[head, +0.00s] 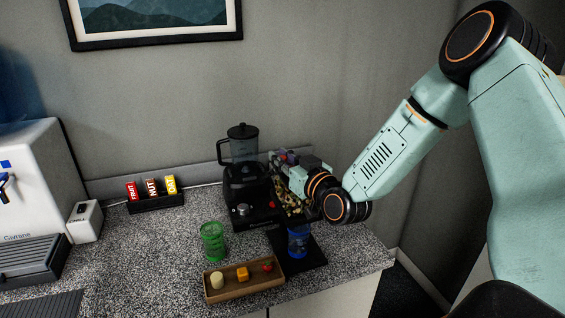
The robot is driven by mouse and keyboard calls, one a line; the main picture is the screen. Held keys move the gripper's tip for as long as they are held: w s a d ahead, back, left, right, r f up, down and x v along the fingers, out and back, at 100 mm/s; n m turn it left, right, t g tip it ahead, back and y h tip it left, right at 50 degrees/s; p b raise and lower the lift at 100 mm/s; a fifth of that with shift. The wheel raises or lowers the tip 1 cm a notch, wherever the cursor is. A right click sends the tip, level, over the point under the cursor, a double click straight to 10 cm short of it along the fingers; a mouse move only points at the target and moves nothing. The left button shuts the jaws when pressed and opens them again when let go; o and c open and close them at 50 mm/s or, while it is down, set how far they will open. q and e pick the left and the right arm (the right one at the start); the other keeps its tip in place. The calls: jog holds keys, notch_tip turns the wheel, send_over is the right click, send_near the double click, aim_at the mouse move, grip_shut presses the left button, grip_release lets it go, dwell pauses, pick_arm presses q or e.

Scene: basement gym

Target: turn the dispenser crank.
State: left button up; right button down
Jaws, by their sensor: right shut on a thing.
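The dispenser (290,205) stands at the right of the counter beside the blender, with mixed brown and tan pieces showing in its clear body. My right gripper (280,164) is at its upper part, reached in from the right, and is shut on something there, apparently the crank. The crank itself is hidden behind my gripper and wrist, so its angle cannot be told. A blue cup (298,241) stands below the dispenser on a dark mat (313,260). My left gripper is not in view.
A black blender (243,178) stands close on the left. A green cup (212,242) and a wooden tray (245,287) with food pieces are in front. A bar box (156,202) and a white machine (30,185) stand left. The counter between is clear.

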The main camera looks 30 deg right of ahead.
jog(key=m+h+b, duration=0.2)
jog(key=h, duration=0.1)
jog(key=shift+w+f, duration=0.15)
jog(key=shift+w, duration=0.25)
jog(key=h, duration=0.1)
jog(key=m+g+h+b, duration=0.1)
jog(key=m+h, duration=0.1)
jog(key=h, duration=0.1)
jog(key=shift+w+d, duration=0.25)
jog(key=m+h, duration=0.1)
jog(key=m+g+h, duration=0.1)
jog(key=g+h+b, duration=0.1)
jog(key=shift+w+d+m, duration=0.3)
jog(key=shift+m, duration=0.1)
jog(key=shift+d+m+g+h, duration=0.25)
jog(key=shift+m+g+h, duration=0.35)
jog(key=shift+h, duration=0.2)
jog(key=shift+d, duration=0.15)
